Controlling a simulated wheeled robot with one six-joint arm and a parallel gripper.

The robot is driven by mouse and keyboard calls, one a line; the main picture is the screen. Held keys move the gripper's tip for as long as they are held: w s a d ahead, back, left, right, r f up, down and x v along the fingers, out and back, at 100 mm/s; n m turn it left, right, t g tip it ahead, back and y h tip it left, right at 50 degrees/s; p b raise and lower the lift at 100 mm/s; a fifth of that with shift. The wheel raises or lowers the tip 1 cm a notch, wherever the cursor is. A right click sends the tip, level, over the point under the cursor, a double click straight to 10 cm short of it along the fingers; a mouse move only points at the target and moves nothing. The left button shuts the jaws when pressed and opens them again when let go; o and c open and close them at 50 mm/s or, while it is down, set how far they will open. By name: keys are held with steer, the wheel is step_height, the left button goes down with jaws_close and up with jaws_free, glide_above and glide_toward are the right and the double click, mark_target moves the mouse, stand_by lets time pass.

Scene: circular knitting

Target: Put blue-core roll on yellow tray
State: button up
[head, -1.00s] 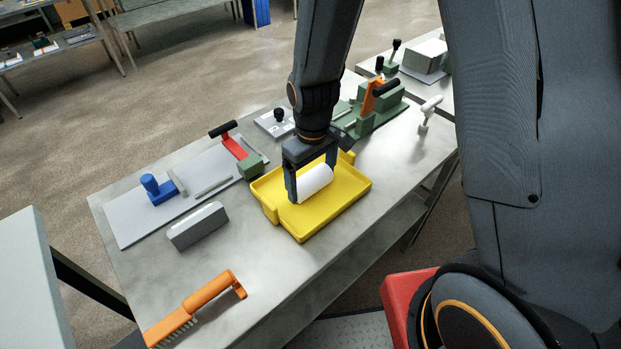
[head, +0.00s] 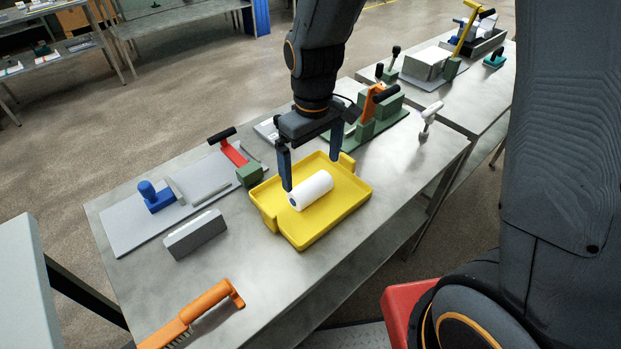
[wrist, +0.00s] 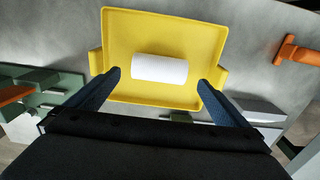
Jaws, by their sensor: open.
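The white roll (head: 311,190) lies on its side on the yellow tray (head: 335,218), and its visible end shows a blue core. In the wrist view the roll (wrist: 159,69) lies on the floor of the tray (wrist: 165,22), clear of the tray's walls. My gripper (head: 312,172) is open and empty above the roll, with one finger on each side. In the wrist view the fingers of my gripper (wrist: 157,78) are apart, near the roll's two ends and not closed on it.
A grey block (head: 195,234) and an orange brush (head: 205,306) lie left of the tray. A grey board with a blue knob (head: 154,197) is at the far left. Green fixtures (head: 370,120) stand behind the tray. The front table surface is mostly clear.

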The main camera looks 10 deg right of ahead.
mark_target(312, 184)
steer(key=s+d+r+m, duration=0.3)
steer(key=s+d+m, duration=0.3)
steer(key=d, duration=0.6)
steer(key=shift+s+d+m+t, duration=0.25)
steer(key=shift+s+m+t, duration=0.15)
steer(key=shift+s, duration=0.35)
steer(key=shift+r, duration=0.1)
